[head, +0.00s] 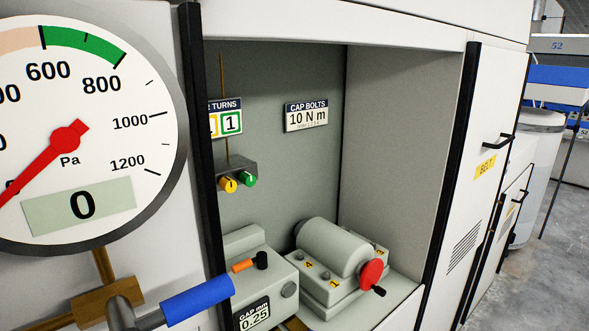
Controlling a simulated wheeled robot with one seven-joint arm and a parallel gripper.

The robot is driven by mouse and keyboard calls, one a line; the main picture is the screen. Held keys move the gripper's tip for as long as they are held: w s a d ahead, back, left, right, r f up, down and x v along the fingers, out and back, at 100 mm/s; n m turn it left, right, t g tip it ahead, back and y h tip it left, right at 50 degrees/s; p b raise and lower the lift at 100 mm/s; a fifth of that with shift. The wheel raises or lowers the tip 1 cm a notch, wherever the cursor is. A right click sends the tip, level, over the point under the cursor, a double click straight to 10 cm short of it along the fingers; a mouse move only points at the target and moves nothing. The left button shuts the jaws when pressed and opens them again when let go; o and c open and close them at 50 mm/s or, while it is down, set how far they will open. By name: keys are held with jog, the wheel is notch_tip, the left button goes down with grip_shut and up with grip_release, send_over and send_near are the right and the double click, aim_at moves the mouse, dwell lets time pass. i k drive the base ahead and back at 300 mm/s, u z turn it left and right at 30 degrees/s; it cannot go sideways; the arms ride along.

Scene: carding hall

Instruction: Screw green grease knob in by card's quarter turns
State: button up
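The green grease knob (248,179) sits on the right of a small dark block (237,168) on the back wall of an open bay. A yellow knob (229,185) is beside it on the left. Both have a small mark on the face. The turns card (226,118) hangs above, its left part hidden by a black post. It shows a green-framed 1 and part of a yellow-framed figure. My gripper is not in view.
A large pressure gauge (78,130) reading 0 and a blue-handled lever (197,300) stand at the front left. A black post (203,150) edges the bay. Below the knobs are a gap unit (262,280) and a grey cylinder housing (335,250) with a red handwheel (371,273).

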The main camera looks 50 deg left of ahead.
aim_at(248, 179)
jog(key=u, duration=2.5)
